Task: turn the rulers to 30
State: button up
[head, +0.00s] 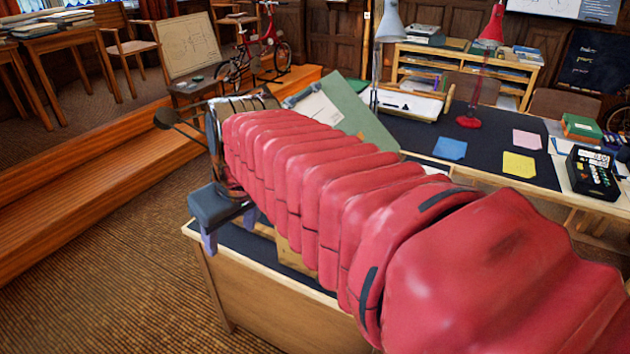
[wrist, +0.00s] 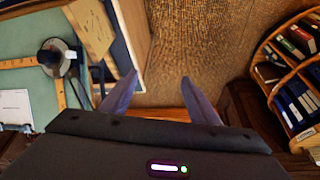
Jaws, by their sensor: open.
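In the wrist view a pale green drafting board (wrist: 25,35) fills the left side. A drafting head with a dark round knob (wrist: 50,56) sits on it. Two wooden rulers meet at the head: one ruler (wrist: 18,63) runs left, the other ruler (wrist: 61,96) runs down the picture. The angle scale is too small to read. My gripper (wrist: 158,76) is open and empty, its purple fingers apart, to the right of the head and over the floor in this picture. In the head view my gripper (head: 230,229) shows at the desk's near left; my red arm hides the rulers.
The desk (head: 255,305) stands under my arm. Behind it, a dark table carries a red lamp (head: 468,121), coloured notes and a black calculator-like device (head: 593,172). Wooden steps (head: 90,190) lie left. A curved bookshelf (wrist: 290,75) stands at right in the wrist view.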

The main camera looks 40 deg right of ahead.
jog(key=w+d+r, duration=0.1)
jog(key=w+d, duration=0.3)
jog(key=d, duration=0.6)
jog(key=w+d+r, duration=0.1)
jog(key=w+d, duration=0.4)
jog(key=d, duration=0.4)
jog(key=d+f, duration=0.2)
jog(key=d, duration=0.7)
jog(key=s+d+f+n+y, duration=0.1)
jog(key=d+f, duration=0.1)
jog(key=d, duration=0.8)
jog(key=shift+s+y, duration=0.3)
jog(key=shift+f, duration=0.1)
jog(key=x, duration=1.3)
jog(key=shift+f, duration=0.4)
